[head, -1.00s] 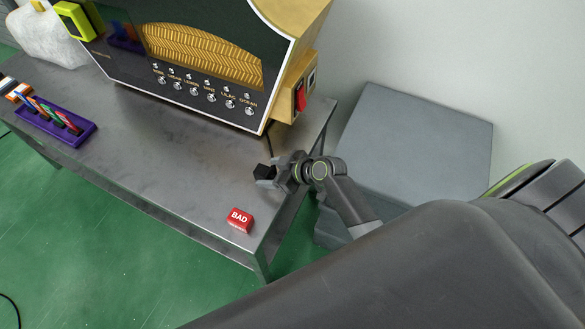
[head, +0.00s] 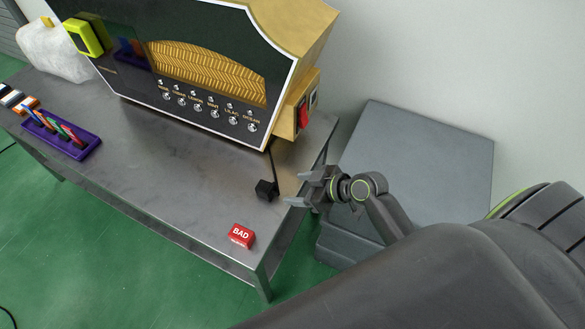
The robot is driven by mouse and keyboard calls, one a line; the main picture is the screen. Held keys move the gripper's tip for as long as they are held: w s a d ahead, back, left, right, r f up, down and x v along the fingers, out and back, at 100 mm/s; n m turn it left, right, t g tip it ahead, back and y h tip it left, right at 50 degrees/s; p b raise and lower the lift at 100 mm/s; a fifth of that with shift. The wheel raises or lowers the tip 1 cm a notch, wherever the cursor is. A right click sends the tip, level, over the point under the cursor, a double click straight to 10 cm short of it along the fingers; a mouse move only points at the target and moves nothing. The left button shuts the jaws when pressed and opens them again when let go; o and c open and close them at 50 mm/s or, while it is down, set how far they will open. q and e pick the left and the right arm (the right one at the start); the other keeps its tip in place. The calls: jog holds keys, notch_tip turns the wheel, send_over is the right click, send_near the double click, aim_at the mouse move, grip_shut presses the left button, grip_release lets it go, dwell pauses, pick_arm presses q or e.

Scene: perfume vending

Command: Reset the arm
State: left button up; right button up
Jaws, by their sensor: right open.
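My right gripper (head: 296,188) is open and empty over the right edge of the metal table (head: 185,185). Its fingers point left, toward a small black cube (head: 265,190) that sits on the table near that edge. A gap shows between the fingertips and the cube. My right arm reaches in from the lower right. My left gripper is not in view.
The perfume vending machine (head: 210,75) stands at the back of the table, with a red switch (head: 303,115) on its side. A red BAD block (head: 241,236) lies near the front right corner. A purple rack (head: 85,148) stands left. A grey box (head: 420,150) stands right.

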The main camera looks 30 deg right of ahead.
jog(key=s+d+r+m+g+h, duration=0.15)
jog(key=s+d+m+h, duration=0.25)
jog(key=s, duration=0.7)
jog(key=s+d+r+m+g+h, duration=0.1)
jog(key=s+d+m+g+h, duration=0.3)
jog(key=s, duration=0.6)
notch_tip(320, 180, down, 22)
jog(key=d+p, duration=0.2)
jog(key=s+a+f+g+p, duration=0.1)
jog(key=s+f+g, duration=0.1)
jog(key=s+f, duration=1.3)
jog(key=shift+s+f, duration=0.15)
jog(key=shift+f, duration=0.2)
